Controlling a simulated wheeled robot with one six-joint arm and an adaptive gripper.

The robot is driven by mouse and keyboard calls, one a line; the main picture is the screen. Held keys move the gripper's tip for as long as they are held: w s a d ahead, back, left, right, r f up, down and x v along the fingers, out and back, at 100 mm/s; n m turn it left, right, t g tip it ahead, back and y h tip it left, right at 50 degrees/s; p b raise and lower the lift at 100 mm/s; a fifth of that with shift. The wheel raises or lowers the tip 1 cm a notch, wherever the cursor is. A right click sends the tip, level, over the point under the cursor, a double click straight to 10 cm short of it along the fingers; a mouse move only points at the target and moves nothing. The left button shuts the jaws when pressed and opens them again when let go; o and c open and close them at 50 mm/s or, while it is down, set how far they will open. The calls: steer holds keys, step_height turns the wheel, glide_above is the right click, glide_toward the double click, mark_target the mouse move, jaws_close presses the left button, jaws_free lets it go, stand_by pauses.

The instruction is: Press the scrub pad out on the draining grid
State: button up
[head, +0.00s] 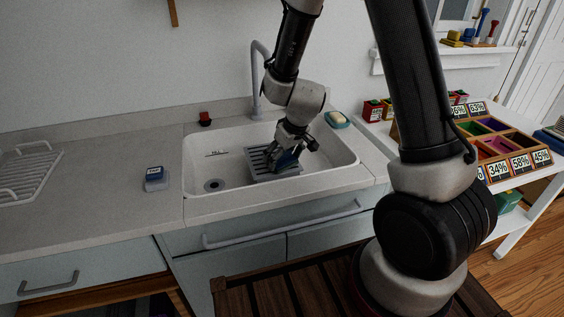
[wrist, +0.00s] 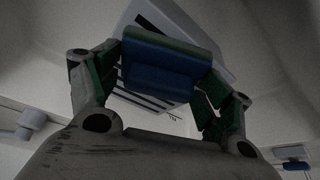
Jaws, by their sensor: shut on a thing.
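The scrub pad (wrist: 158,66) is blue with a green layer along one side. It sits between the two fingers of my gripper (wrist: 155,88), which is shut on it. In the head view my gripper (head: 288,150) points down inside the sink, and part of the blue pad (head: 287,161) shows below the fingers. The draining grid (head: 258,163) is a grey slatted block in the right part of the basin. The pad is right over it; I cannot tell whether they touch. In the wrist view the slatted grid (wrist: 150,103) shows behind the pad, partly hidden by it.
The white sink (head: 200,160) has a drain at its left and a grey tap (head: 256,80) behind. A soap dish (head: 337,119) is on the right rim, and a red-topped item (head: 205,119) behind.

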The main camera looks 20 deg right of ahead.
steer(key=shift+r, duration=3.3)
steer(key=shift+w+d, duration=0.1)
